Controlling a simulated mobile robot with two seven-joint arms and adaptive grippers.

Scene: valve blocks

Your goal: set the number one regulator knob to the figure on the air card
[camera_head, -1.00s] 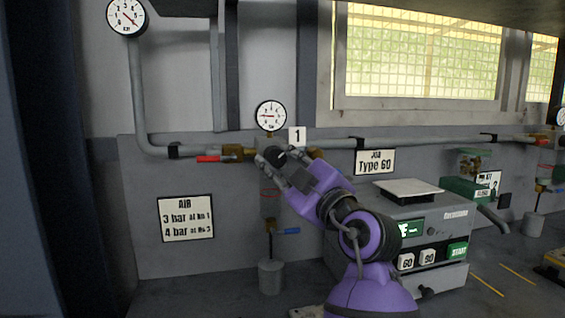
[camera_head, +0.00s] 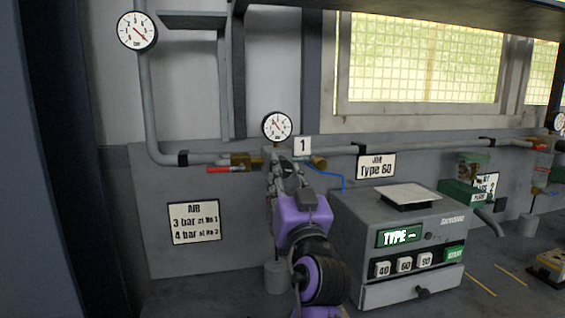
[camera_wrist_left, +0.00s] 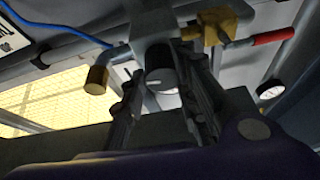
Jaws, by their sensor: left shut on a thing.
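The number one regulator stands behind my left gripper (camera_head: 278,170), below a round white gauge (camera_head: 277,126) and the "1" plate (camera_head: 302,146). The gauge needle lies on a diagonal; its figures are too small to read. In the wrist view, the dark round regulator knob (camera_wrist_left: 160,82) with a pale mark sits between the two fingers of my left gripper (camera_wrist_left: 163,95), which is shut on it. In the head view the gripper hides the knob. The air card (camera_head: 194,223) reads 3 bar at No 1 and 4 bar at No 2. My right gripper is out of view.
A red-handled valve (camera_head: 226,169) is on the pipe left of the regulator. A grey machine (camera_head: 400,240) with a "TYPE" display and several buttons stands to the right. A blue line (camera_head: 330,174) and the "Job Type 60" card (camera_head: 376,166) are nearby.

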